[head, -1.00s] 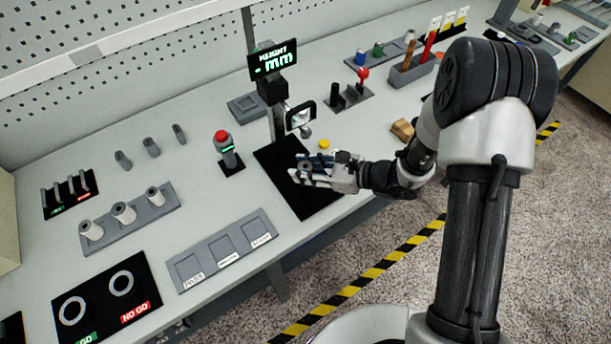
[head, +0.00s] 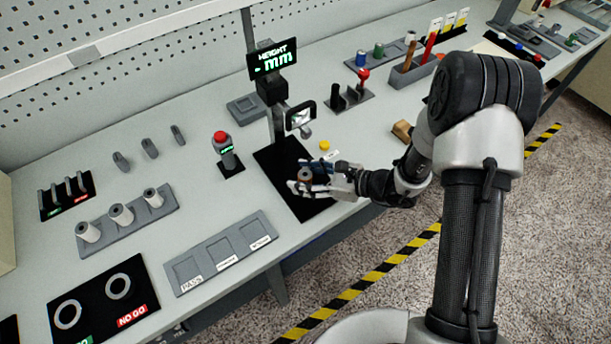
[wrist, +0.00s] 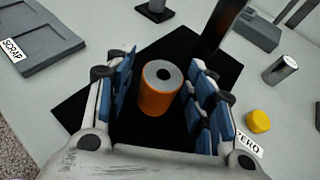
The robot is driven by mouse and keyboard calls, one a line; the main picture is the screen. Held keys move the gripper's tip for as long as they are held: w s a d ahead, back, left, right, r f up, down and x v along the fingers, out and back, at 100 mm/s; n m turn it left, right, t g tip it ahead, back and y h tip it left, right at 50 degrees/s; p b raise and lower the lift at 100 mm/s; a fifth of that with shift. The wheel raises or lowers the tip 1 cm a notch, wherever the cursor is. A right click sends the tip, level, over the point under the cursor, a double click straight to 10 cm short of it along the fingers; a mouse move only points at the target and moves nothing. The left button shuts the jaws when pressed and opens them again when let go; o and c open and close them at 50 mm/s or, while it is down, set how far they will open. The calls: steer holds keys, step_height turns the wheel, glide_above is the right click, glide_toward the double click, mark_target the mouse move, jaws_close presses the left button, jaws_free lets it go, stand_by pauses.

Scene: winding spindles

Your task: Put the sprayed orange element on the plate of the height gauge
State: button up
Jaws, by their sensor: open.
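The orange element (wrist: 155,98) is a short upright cylinder with a grey top and a dark centre hole. In the wrist view it stands over the black plate (wrist: 85,98) of the height gauge, between my gripper's blue-padded fingers (wrist: 163,92). My gripper is open, with a gap on both sides of the element. In the head view my gripper (head: 306,182) is low over the front part of the black plate (head: 275,158); the element (head: 305,174) shows small and brownish between the fingers. The height gauge (head: 272,90) with its display stands behind.
A yellow button (head: 325,145) lies right of the plate, next to a label reading ZERO. A red-topped post (head: 225,150) stands to the left. Labelled grey trays (head: 222,252) lie at the front left. Bare bench lies between them.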

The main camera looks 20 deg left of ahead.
steer(key=shift+r, duration=0.2)
steer(key=shift+d+r+p, duration=0.2)
steer(key=shift+d+p, duration=0.15)
steer(key=p+v, duration=0.2)
steer(key=v, duration=0.9)
steer(key=shift+d, duration=0.1)
steer(key=s+d+r+n+g+h, duration=0.1)
steer(key=s+r+n+g+h, duration=0.15)
steer(key=s+r+n, duration=0.35)
steer(key=s+d+r+n+g+h, duration=0.1)
steer(key=s+d+r+n+h, duration=0.25)
steer(key=r, duration=0.55)
steer(key=s+d+r+n+t+h, duration=0.6)
steer(key=s+d+r+n+h, duration=0.1)
steer(key=s+d+r+n, duration=0.2)
steer(key=d+n, duration=0.1)
steer(key=d, duration=0.1)
steer(key=shift+s+d, duration=0.2)
steer(key=shift+d, duration=0.1)
